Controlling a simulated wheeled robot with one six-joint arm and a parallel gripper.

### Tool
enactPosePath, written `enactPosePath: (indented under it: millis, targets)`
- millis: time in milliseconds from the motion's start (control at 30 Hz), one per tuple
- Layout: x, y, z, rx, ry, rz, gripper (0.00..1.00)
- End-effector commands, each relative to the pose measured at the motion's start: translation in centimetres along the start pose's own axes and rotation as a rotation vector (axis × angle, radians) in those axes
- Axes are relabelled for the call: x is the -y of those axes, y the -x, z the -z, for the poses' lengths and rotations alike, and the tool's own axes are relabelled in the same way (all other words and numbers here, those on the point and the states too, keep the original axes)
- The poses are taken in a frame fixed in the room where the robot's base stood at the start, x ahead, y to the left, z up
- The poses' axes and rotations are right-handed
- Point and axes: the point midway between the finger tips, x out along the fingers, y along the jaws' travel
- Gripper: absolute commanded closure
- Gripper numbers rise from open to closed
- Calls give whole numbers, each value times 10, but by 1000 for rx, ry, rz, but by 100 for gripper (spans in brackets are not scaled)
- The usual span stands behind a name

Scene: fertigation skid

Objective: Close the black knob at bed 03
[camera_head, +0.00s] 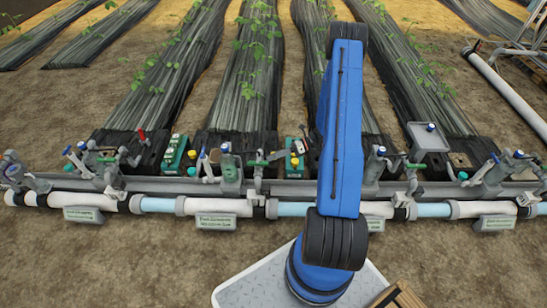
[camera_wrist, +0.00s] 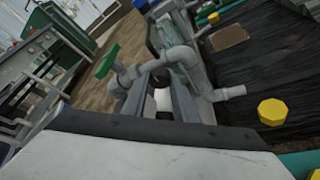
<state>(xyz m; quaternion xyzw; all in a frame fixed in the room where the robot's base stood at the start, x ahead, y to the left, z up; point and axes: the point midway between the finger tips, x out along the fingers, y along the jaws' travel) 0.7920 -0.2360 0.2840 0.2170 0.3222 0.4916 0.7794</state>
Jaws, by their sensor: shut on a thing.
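In the wrist view my gripper (camera_wrist: 163,98) is shut on a small part with a black top (camera_wrist: 160,76) and a pale middle, which looks like the black knob. It stands among grey pipe fittings (camera_wrist: 180,57). A green lever handle (camera_wrist: 107,62) is just left of the jaws. In the head view my blue arm reaches to the third bed's valve group (camera_head: 376,165) and hides much of it. My gripper and the knob are hidden there. The sign (camera_head: 374,208) below is partly covered and its text is too small to read.
Other valve groups (camera_head: 228,165) with blue knobs and red or green levers line the pipe (camera_head: 155,205). A green box (camera_head: 295,158) with yellow caps stands left of my arm. A yellow cap (camera_wrist: 272,112) shows right of my jaws. A grey tray (camera_head: 427,137) stands to the right.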

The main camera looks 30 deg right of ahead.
Motion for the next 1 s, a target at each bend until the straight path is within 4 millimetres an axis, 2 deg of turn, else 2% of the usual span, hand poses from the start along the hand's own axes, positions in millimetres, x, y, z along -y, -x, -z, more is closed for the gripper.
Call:
enactPosePath:
  millis: [233, 267, 333, 733, 867, 1000]
  targets:
    - [0, 1, 0, 1, 0, 2, 96]
    - [0, 1, 0, 1, 0, 2, 72]
    - [0, 1, 0, 1, 0, 2, 56]
    - [1, 6, 0, 1, 1, 2, 56]
    - [1, 21, -1, 1, 1, 4, 56]
    - [1, 48, 0, 3, 1, 5, 56]
